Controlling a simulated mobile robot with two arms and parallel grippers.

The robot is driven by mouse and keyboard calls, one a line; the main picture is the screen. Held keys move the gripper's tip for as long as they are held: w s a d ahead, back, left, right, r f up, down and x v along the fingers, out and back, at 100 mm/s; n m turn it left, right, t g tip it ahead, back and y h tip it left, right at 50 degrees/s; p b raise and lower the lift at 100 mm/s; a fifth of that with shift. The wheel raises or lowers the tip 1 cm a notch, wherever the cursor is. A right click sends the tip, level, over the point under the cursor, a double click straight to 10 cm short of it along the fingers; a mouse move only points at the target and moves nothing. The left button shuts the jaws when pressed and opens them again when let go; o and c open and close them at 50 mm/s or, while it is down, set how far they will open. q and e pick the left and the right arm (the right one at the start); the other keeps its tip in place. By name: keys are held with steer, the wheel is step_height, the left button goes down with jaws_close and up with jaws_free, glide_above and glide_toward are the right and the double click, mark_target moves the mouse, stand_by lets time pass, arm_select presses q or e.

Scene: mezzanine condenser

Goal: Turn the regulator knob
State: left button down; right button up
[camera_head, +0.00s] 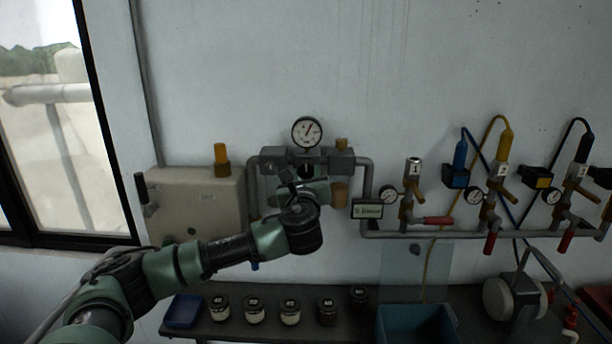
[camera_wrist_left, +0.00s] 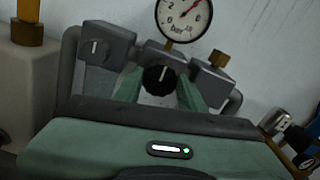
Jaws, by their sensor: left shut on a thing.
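The regulator (camera_head: 338,160) is a grey block on the wall pipe, with a round white gauge (camera_head: 307,132) above it. The gauge's needle points to the upper right; it shows large in the left wrist view (camera_wrist_left: 184,14), marked bar. The black regulator knob (camera_wrist_left: 159,80) has a white line that stands nearly upright. My left gripper (camera_wrist_left: 160,88) has its green fingers on either side of the knob and is shut on it. My right gripper is not in view.
A beige box (camera_head: 205,205) is left of the regulator. Numbered valves with small gauges and red handles line the pipe (camera_head: 430,234) at right. Below, a shelf holds several labelled jars (camera_head: 290,311), a small blue tray (camera_head: 184,310) and a blue bin (camera_head: 415,322).

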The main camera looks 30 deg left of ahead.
arm_select(q)
steer(key=n+b, duration=0.2)
steer(key=n, duration=0.1)
steer(key=shift+f, duration=0.25)
steer(key=n+b, duration=0.2)
steer(key=n, duration=0.2)
steer(key=shift+n, duration=0.4)
steer(key=n+b, duration=0.2)
steer(key=n, duration=0.2)
steer(key=shift+n+b, duration=0.3)
steer(key=shift+b, duration=0.05)
steer(key=n+b, duration=0.2)
steer(key=n, duration=0.2)
steer(key=n+b, duration=0.1)
steer(key=n, duration=0.3)
steer(key=n+b, duration=0.1)
steer(key=n, duration=0.3)
steer(key=shift+n+b, duration=0.3)
steer(key=n+b, duration=0.1)
steer(key=n, duration=0.3)
steer(key=shift+r+n+b, duration=0.15)
steer(key=shift+n+b, duration=0.15)
steer(key=shift+n, duration=1.9)
